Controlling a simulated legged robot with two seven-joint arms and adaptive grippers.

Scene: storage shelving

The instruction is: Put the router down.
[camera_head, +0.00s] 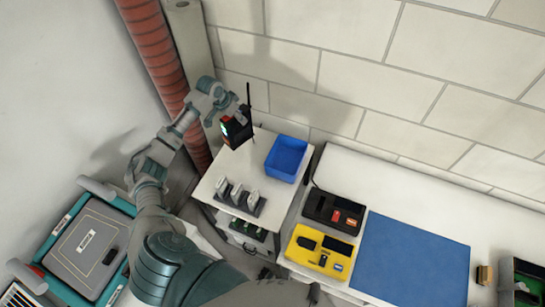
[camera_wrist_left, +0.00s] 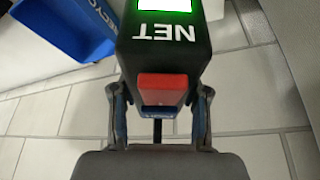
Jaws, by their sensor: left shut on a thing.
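The router is a black box (camera_head: 237,131) with a dark antenna and a lit green patch. In the left wrist view the router (camera_wrist_left: 165,58) shows the letters NET, a bright green-edged screen and a red block. My left gripper (camera_head: 226,117) is shut on the router; its two fingers (camera_wrist_left: 158,118) sit on either side of the red block. In the head view the router appears over the back left of the white cabinet top (camera_head: 212,182); I cannot tell whether it touches it. My right gripper is not in view.
A blue bin (camera_head: 287,158) stands at the cabinet's back right and also shows in the wrist view (camera_wrist_left: 62,35). A dark rack with several grey items (camera_head: 241,199) is at the front. A red ribbed pipe (camera_head: 152,45) stands left. The cabinet's middle is clear.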

